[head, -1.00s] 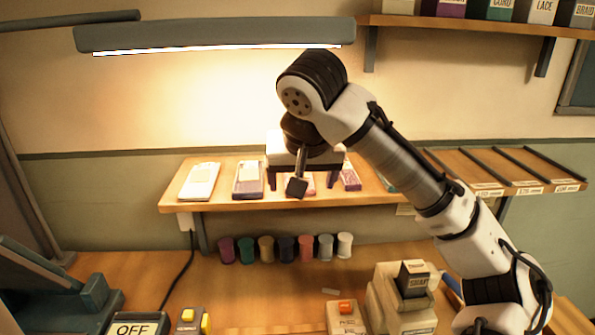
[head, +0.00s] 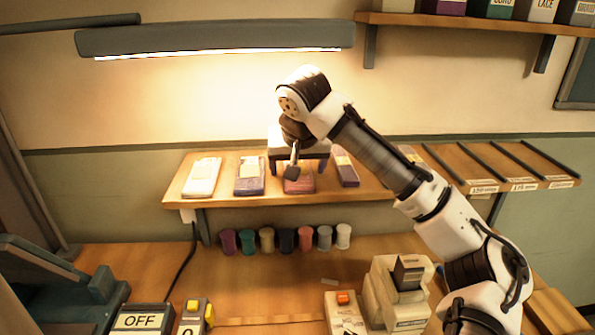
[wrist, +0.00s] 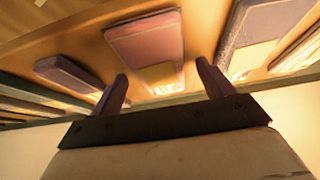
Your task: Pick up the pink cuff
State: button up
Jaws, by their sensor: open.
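The pink cuff (head: 299,184) is a flat pinkish piece lying on the wooden wall shelf, third from the left among similar flat pieces. It also shows in the wrist view (wrist: 146,42), with a tan patch at the end nearest my gripper. My gripper (head: 298,168) is open and empty, pointing down over the cuff in the head view. In the wrist view, my gripper's two fingers (wrist: 163,87) stand apart, one toward each side of the cuff, short of its near end. I see no contact. My gripper hides the cuff's far part in the head view.
A purple piece (head: 250,176) lies left of the cuff and another purple piece (head: 345,170) lies right. A pale piece (head: 202,178) is farthest left. A lamp (head: 215,38) hangs above. Several spools (head: 286,240) stand below the shelf (head: 225,200).

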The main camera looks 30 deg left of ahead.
jog(key=shift+c, duration=0.4)
jog(key=c, duration=1)
jog(key=shift+r, duration=0.15)
